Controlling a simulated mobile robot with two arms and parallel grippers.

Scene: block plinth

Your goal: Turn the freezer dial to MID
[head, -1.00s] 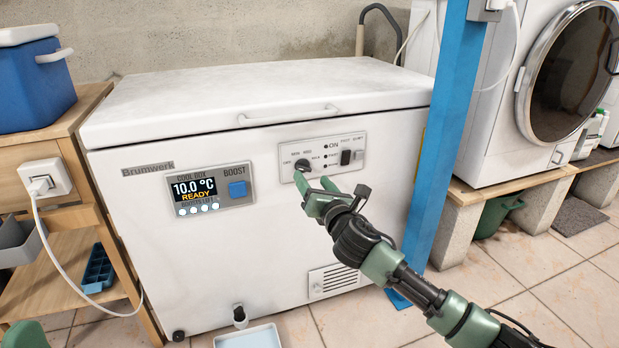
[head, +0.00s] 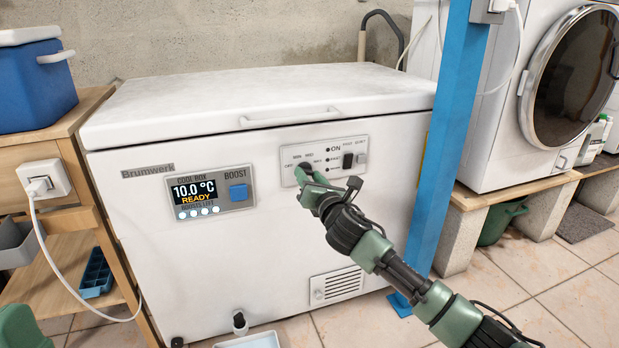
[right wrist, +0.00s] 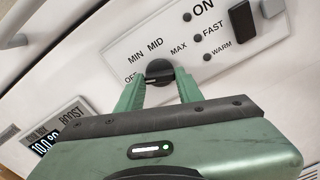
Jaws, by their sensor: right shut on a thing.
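The black freezer dial (right wrist: 158,72) is on the control panel (head: 346,148) of the white chest freezer (head: 280,250). OFF, MIN, MID and MAX are printed around it. In the right wrist view, my right gripper (right wrist: 160,80) has one finger on each side of the dial and is shut on it. I cannot tell for sure which mark the dial points to. A green part, likely of my left arm, shows at the lower left corner; its gripper is out of view.
A display with a blue BOOST button (head: 238,191) is left of the panel. Switches (head: 354,161) and indicator lamps are right of the dial. A blue post (head: 445,150) stands close to the freezer's right side. A wooden shelf (head: 95,110) stands at left.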

